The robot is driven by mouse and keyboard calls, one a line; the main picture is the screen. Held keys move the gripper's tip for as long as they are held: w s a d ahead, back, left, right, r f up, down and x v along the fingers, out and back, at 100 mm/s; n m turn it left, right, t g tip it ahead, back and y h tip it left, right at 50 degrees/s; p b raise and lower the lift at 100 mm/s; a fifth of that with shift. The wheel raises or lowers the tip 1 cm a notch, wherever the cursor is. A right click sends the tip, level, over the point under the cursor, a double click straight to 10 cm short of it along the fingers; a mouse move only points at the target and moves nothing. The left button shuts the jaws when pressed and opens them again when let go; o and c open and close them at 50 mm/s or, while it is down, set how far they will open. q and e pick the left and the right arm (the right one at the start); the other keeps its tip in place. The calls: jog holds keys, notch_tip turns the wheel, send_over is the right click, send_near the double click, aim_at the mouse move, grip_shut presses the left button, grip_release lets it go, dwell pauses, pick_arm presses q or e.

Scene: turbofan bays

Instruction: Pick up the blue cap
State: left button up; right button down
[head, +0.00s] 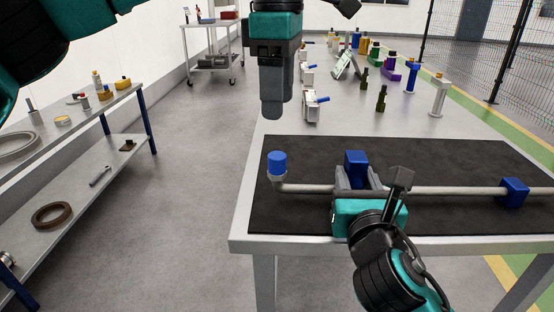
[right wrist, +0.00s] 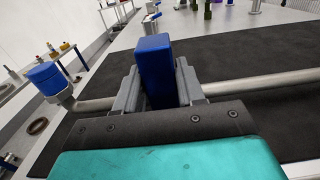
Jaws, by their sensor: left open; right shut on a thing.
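The blue cap (head: 277,163) sits on the upturned left end of a grey pipe (head: 445,190) above the dark mat; it also shows in the right wrist view (right wrist: 46,76). My left gripper (head: 273,108) points down above the cap, open and apart from it, its fingers seen nearly edge-on. My right gripper (head: 360,178) is shut on a blue block (head: 355,160) at the pipe's middle. The block stands between its fingers in the right wrist view (right wrist: 155,65). Where the pipe meets this block is hidden.
A second blue block (head: 513,192) is on the pipe at the right. The dark mat (head: 440,155) is otherwise clear. Bottles and fittings stand on the table's far part, with a white-bodied fitting (head: 311,107) nearest. A shelf bench (head: 75,190) stands left, across open floor.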

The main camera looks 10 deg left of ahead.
aim_at(277, 155)
pick_arm(q)
notch_tip(277, 155, down, 10)
jog(key=shift+w+a+r, duration=0.1)
jog(key=shift+a+r, duration=0.05)
jog(key=shift+r, duration=0.05)
dwell(0.3)
grip_shut()
dwell(0.5)
